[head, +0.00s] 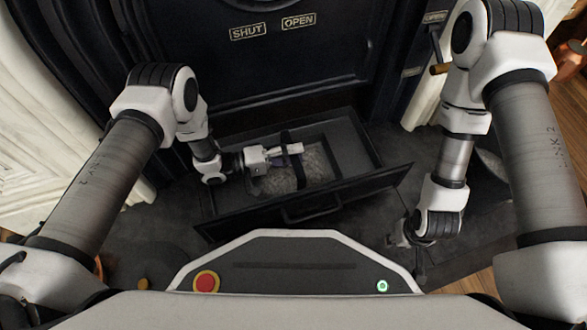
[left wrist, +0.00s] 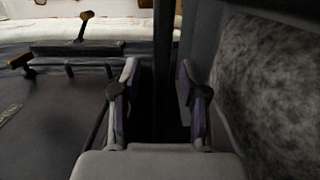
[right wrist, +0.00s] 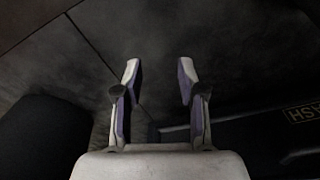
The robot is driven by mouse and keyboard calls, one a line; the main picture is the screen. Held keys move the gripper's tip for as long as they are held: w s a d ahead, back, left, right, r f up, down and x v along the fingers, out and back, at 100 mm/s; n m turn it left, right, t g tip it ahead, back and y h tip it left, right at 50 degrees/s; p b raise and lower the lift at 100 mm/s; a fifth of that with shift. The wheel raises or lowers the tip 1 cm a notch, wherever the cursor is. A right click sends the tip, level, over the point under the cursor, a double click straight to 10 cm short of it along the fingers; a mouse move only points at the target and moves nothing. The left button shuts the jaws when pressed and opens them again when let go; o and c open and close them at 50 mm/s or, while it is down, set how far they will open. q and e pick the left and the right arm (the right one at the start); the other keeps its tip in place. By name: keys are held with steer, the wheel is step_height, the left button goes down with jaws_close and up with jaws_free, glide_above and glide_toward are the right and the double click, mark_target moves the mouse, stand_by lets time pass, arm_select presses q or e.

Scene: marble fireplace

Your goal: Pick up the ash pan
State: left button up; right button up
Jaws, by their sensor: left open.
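The ash pan (head: 332,164), filled with pale grey ash, sits inside the pulled-out dark drawer (head: 385,180). My right gripper (right wrist: 160,80) is open and empty, low over the dark floor to the right of the drawer.
The drawer front has a pull handle (head: 312,209) and an ASH label (right wrist: 303,114). Behind stands a black stove front (head: 290,65) with SHUT and OPEN plates. White carved marble (head: 60,140) is at the left. My base edge is close in front of the drawer.

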arm_select(q)
steer(key=shift+w+r, duration=0.1)
jaws_close()
